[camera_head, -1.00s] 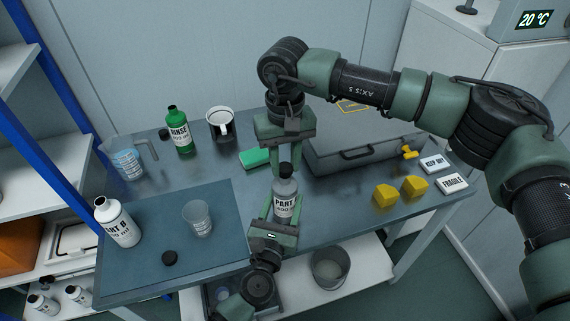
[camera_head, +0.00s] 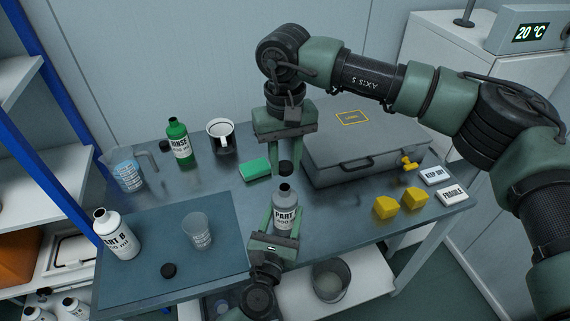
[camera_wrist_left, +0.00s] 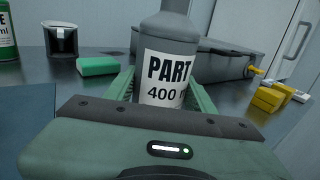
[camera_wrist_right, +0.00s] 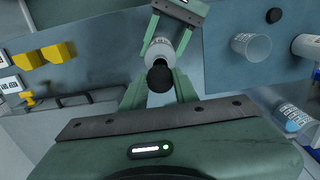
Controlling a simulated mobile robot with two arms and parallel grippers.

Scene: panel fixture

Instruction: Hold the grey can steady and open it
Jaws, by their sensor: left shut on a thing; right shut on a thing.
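The grey can (camera_head: 284,214), labelled PART, stands upright at the table's front. My left gripper (camera_head: 276,225) is shut around its body from the front; the left wrist view shows the can (camera_wrist_left: 167,70) between the fingers. My right gripper (camera_head: 287,160) points down above the can and is shut on a black cap (camera_head: 285,168). The cap appears lifted slightly clear of the can's neck, which shows below it. In the right wrist view the cap (camera_wrist_right: 160,78) partly hides the can (camera_wrist_right: 160,48).
A PART B bottle (camera_head: 117,236), a clear cup (camera_head: 197,232) and a loose black cap (camera_head: 168,270) are on the mat. A grey case (camera_head: 350,150) and yellow blocks (camera_head: 400,203) are right.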

